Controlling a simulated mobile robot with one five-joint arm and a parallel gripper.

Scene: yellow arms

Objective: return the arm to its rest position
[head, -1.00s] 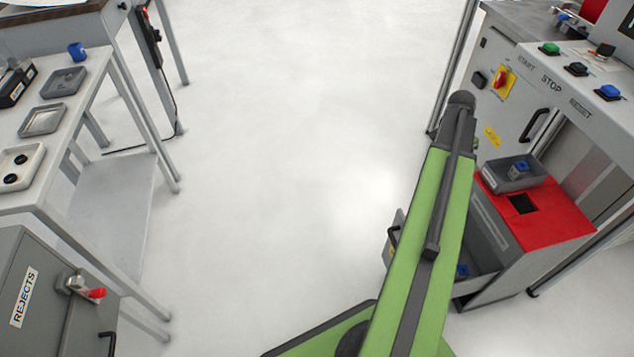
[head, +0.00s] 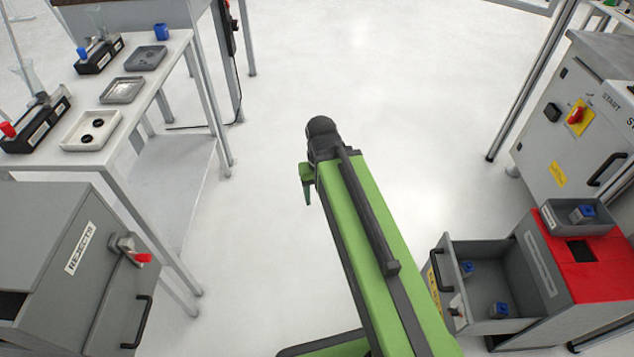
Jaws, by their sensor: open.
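My green arm (head: 365,240) with a dark strip along it rises from the bottom of the head view to a dark rounded joint (head: 322,138). Beside that joint, a small green piece with a pointed, darker tip shows at the left; it looks like part of my gripper (head: 307,185). The rest of the gripper is hidden behind the arm. No held object shows. The visible part is over open floor, apart from the furniture on both sides.
At left stand a grey REJECTS cabinet (head: 50,225) and a table (head: 165,75) with trays. At right, a red-topped cabinet (head: 600,275) has an open drawer (head: 480,325) holding blue-topped parts, near the arm. A control cabinet (head: 560,130) stands behind. Floor (head: 400,90) between is clear.

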